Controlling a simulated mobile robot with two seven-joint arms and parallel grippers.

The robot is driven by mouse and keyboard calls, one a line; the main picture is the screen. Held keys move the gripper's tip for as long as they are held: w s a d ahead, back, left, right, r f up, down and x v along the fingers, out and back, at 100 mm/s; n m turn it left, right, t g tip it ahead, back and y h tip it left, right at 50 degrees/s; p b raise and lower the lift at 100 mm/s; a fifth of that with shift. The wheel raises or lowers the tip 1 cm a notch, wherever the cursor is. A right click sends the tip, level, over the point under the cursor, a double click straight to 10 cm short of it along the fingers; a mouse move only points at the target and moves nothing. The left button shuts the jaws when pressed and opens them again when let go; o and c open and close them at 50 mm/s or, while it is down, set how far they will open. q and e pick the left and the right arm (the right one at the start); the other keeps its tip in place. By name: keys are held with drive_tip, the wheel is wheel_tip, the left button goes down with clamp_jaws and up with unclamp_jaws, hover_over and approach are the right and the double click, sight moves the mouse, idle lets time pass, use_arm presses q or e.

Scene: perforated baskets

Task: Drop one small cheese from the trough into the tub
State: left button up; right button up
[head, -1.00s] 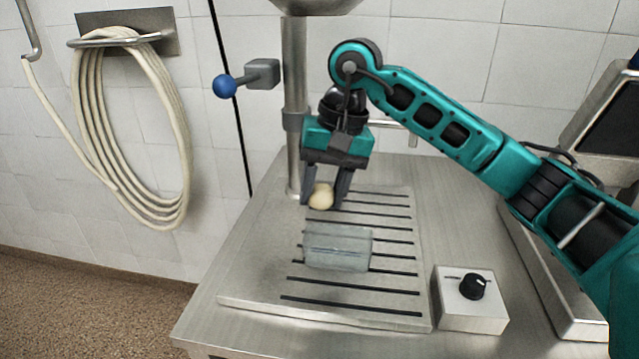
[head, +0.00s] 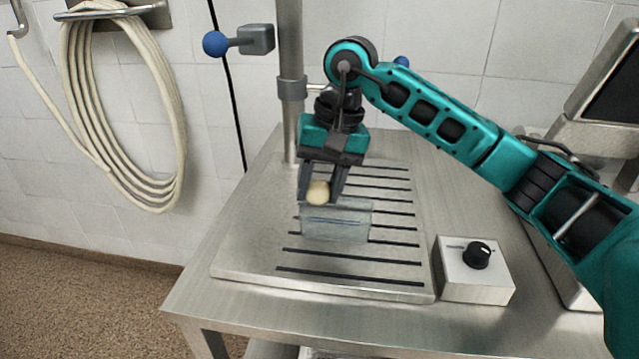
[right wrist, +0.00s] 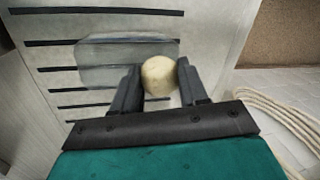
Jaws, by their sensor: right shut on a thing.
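My right gripper (head: 321,192) is shut on a small round, pale yellow cheese (head: 318,193). The cheese also shows between the fingers in the right wrist view (right wrist: 160,76). A clear, see-through tub (head: 340,224) stands on the slotted metal drain plate. In the head view the gripper and cheese are at the tub's back left edge, overlapping its rim in the picture. In the right wrist view the tub (right wrist: 105,60) lies just beyond the cheese. I cannot tell whether the cheese is over the tub's opening. No trough can be made out. My left gripper is not in view.
The slotted plate (head: 240,262) lies on a steel table (head: 190,300). A control box with a black knob (head: 470,285) stands right of it. A metal post (head: 290,60) rises behind. A coiled hose (head: 90,120) hangs on the wall. The plate's front is clear.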

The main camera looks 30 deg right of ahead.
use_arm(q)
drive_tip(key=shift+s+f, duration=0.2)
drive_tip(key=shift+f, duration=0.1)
use_arm(e)
drive_tip(key=o, duration=1.1)
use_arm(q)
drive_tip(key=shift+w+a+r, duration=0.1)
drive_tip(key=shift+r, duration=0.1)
use_arm(e)
drive_tip(key=o, duration=0.5)
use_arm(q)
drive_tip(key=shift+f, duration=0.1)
use_arm(e)
drive_tip(key=shift+r, duration=0.1)
drive_tip(key=shift+w+a+p+v, duration=0.1)
drive_tip(key=shift+a+p+v, duration=0.15)
drive_tip(key=shift+p+v, duration=0.85)
drive_tip(key=shift+w+a+p+v, duration=0.1)
drive_tip(key=shift+a+p+v, duration=0.15)
drive_tip(key=shift+p+v, duration=0.85)
drive_tip(key=shift+w+a+p+v, duration=0.1)
drive_tip(key=shift+a+p+v, duration=0.3)
drive_tip(key=shift+v, duration=1.25)
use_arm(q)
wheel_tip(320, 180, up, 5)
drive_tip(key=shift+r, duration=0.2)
use_arm(e)
drive_tip(key=shift+d+r, duration=0.15)
drive_tip(key=shift+r, duration=0.05)
drive_tip(key=shift+s, duration=0.15)
